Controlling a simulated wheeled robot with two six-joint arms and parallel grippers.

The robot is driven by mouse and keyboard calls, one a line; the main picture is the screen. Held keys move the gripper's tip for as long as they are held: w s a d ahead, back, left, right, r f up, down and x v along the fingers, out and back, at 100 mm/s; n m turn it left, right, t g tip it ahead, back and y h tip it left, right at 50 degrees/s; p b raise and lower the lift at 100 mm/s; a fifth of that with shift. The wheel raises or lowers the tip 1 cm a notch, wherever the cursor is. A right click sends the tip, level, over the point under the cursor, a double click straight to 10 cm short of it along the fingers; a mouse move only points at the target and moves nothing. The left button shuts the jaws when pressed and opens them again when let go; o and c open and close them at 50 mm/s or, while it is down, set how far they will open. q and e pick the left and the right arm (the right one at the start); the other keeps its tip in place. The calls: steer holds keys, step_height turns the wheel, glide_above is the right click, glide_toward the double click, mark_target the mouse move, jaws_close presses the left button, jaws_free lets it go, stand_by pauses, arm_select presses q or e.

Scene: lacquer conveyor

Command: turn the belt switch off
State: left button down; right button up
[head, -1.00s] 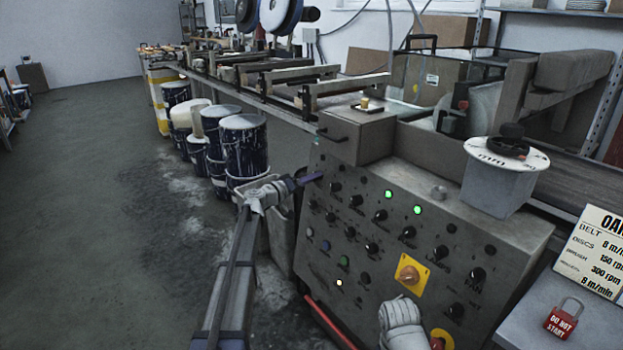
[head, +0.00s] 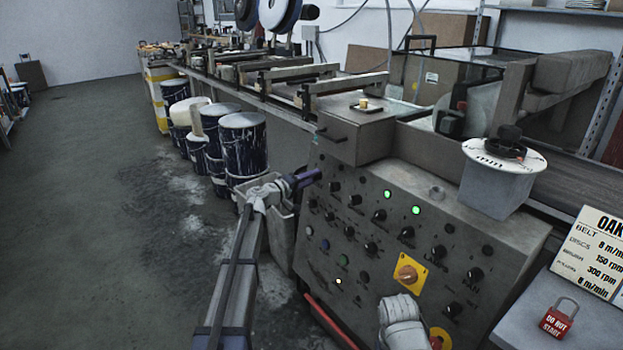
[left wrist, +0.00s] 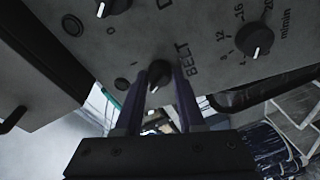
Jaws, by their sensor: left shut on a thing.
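The belt switch (left wrist: 160,73) is a small black knob with a white pointer mark, beside the printed word BELT in the left wrist view. My left gripper (left wrist: 159,82) has its two dark purple fingers on either side of this knob, shut on it. In the head view my left gripper (head: 312,177) reaches the upper left edge of the grey control panel (head: 400,270), and the switch is hidden there. My right gripper's fingers do not show.
The panel carries several other black knobs, lit green lamps (head: 416,210) and a yellow-backed orange switch (head: 407,273). A grey bin (head: 281,230) stands close behind my left arm. Paint drums (head: 243,145) stand along the conveyor. Open floor lies left.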

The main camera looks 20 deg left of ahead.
arm_select(q)
steer(key=c, duration=0.5)
jaws_free()
steer(key=v, duration=0.7)
steer(key=shift+s+a, duration=0.2)
steer(key=shift+s, duration=0.15)
steer(key=shift+d, duration=0.1)
